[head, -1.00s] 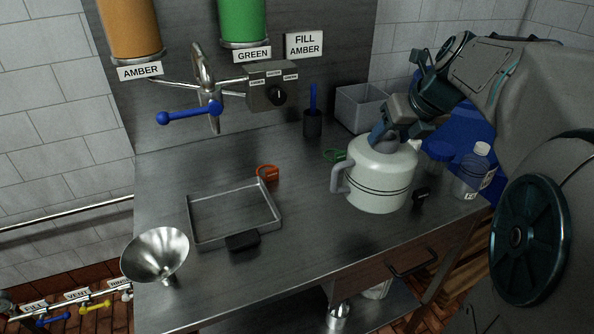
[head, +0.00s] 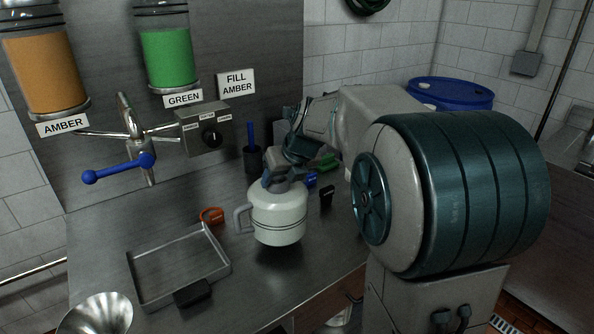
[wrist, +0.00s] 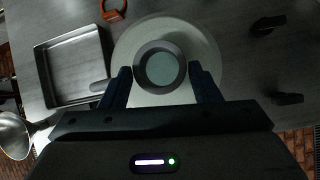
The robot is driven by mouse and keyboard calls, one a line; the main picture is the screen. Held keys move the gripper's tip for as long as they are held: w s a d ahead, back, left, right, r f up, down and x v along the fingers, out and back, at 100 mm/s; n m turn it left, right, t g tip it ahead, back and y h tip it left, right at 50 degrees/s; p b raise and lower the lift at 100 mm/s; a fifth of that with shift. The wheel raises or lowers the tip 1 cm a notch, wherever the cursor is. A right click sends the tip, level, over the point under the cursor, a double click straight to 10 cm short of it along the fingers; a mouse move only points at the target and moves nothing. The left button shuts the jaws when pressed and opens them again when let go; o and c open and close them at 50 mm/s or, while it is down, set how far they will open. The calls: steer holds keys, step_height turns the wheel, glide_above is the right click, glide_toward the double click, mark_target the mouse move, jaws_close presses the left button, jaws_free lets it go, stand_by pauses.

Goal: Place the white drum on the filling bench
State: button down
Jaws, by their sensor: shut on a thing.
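The white drum (head: 278,216), with a grey side handle and dark bands, is upright over the filling bench (head: 215,318), right of the square tray. A dark shadow lies under it, and I cannot tell whether its base touches the bench. My gripper (head: 284,176) is above it, shut on the drum's top neck. In the wrist view my gripper (wrist: 160,76) has its two fingers on either side of the round neck of the white drum (wrist: 205,45).
A metal tray (head: 178,238) with a black block in front is left of the drum. A funnel (head: 95,315) is at front left. An orange clip (head: 211,215) and a blue-handled tool cup (head: 252,158) are behind. A blue valve lever (head: 120,168) hangs over the back left.

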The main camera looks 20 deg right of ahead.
mark_target(281, 189)
steer(key=shift+w+a+f, duration=0.1)
steer(key=shift+w+a, duration=0.2)
steer(key=shift+w, duration=0.05)
steer(key=shift+f, duration=2)
steer(key=shift+c, duration=2.3)
jaws_free()
steer(key=shift+s+f, duration=0.15)
steer(key=v, duration=1.2)
steer(key=s+a+f+n+g+h, duration=0.1)
steer(key=s+f+n, duration=0.5)
steer(key=n, duration=1.1)
steer(key=s+a+f+n+g+h, duration=0.1)
steer(key=s+f+n, duration=0.5)
steer(key=s+n, duration=0.9)
steer(key=shift+s+a+n+g, duration=0.25)
steer(key=shift+a+n+g, duration=0.3)
steer(key=shift+n, duration=0.65)
